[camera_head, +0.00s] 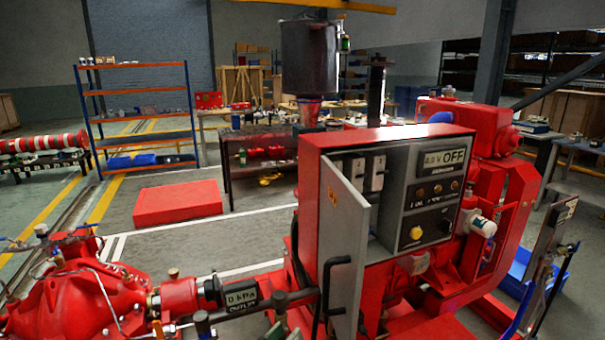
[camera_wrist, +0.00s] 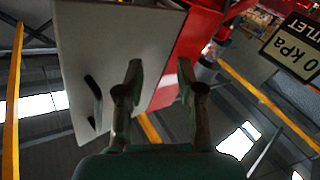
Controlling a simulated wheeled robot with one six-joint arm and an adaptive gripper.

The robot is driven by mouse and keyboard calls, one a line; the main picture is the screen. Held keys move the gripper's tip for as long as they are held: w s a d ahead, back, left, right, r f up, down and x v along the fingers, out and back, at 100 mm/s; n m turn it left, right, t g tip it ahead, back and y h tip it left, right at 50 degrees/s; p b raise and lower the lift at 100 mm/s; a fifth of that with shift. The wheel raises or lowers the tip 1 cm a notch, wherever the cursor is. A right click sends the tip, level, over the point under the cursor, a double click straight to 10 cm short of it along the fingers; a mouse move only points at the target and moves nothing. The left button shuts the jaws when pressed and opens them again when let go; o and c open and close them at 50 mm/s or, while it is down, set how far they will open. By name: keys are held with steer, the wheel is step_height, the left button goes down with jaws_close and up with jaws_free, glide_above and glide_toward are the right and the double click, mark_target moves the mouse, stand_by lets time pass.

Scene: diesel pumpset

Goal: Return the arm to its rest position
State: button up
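My gripper (camera_wrist: 159,74) shows in the wrist view with its two dark fingers apart and nothing between them. I cannot make it out in the head view. In the wrist view, the grey cabinet door (camera_wrist: 110,45) with its black handle (camera_wrist: 95,101) is to the left of the fingers. The gap to the door cannot be judged. In the head view, the red control cabinet (camera_head: 312,190) has its grey door (camera_head: 348,245) swung open.
A red pump (camera_head: 75,300) stands at lower left beside an outlet gauge (camera_head: 241,297) reading 0 kPa, also in the wrist view (camera_wrist: 297,45). Red engine parts (camera_head: 465,130) are behind the cabinet. A red block (camera_head: 178,202) lies on the floor, with clear floor around it.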

steer(key=s+d+f+n+y, duration=0.1)
steer(key=d+f+n+y, duration=0.2)
steer(key=d+f, duration=0.35)
steer(key=s+d+f+n+y, duration=0.2)
steer(key=d+f+n, duration=0.1)
steer(key=f, duration=0.6)
steer(key=s+d+f+n+y, duration=0.2)
steer(key=s+d+f+y, duration=0.3)
steer(key=s+f, duration=0.55)
steer(key=s+d+g+y, duration=0.1)
steer(key=s+d, duration=0.1)
steer(key=s, duration=0.5)
steer(key=s+d+y, duration=0.1)
steer(key=s+d, duration=0.2)
steer(key=s, duration=0.4)
steer(key=s+d+r+m, duration=0.1)
steer(key=s+r+m, duration=0.1)
steer(key=s+r, duration=0.3)
steer(key=s+d+r+m+t+h, duration=0.1)
steer(key=s+r+m, duration=0.2)
steer(key=s+r, duration=0.2)
steer(key=s, duration=0.3)
steer(key=shift+s+d+r+h, duration=0.15)
steer(key=shift+d+r+h, duration=0.15)
steer(key=shift+d, duration=0.05)
